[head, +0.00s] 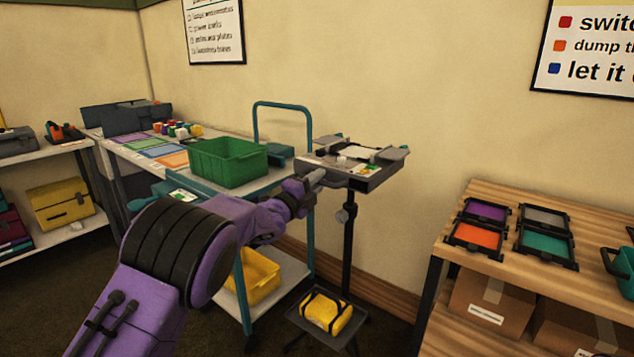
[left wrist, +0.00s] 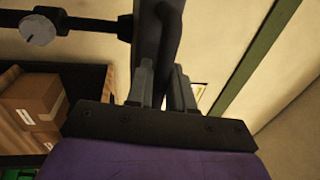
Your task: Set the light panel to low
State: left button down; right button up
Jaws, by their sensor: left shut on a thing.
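The light panel (head: 378,180) appears to be the flat dark tray-like head on top of a black stand pole (head: 348,245), in the middle of the head view. It has a pale patch and small coloured marks on top. A round grey knob (head: 346,213) sits on the pole; it also shows in the left wrist view (left wrist: 40,28). My left gripper (head: 308,185) is at the panel's near left side, shut on a grey bar-like handle (head: 330,181). In the left wrist view a dark bar (left wrist: 160,35) runs between the fingers (left wrist: 160,85). My right gripper is not in view.
A teal cart (head: 309,210) with a green bin (head: 227,162) stands close left of the stand. A yellow strapped bag (head: 326,311) lies at the stand's foot. A wooden shelf (head: 480,190) with coloured framed panels and boxes is at right. The wall is close behind.

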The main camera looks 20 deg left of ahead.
pick_arm(q)
jog(key=shift+d+f, duration=0.1)
jog(key=shift+f, duration=0.45)
jog(key=c, duration=1.2)
grip_release()
jog(key=shift+r, duration=0.1)
jog(key=shift+r, duration=0.1)
jog(key=b+v, duration=0.1)
jog(key=v, duration=0.9)
jog(key=shift+s+b, duration=0.3)
jog(key=shift+b, duration=0.1)
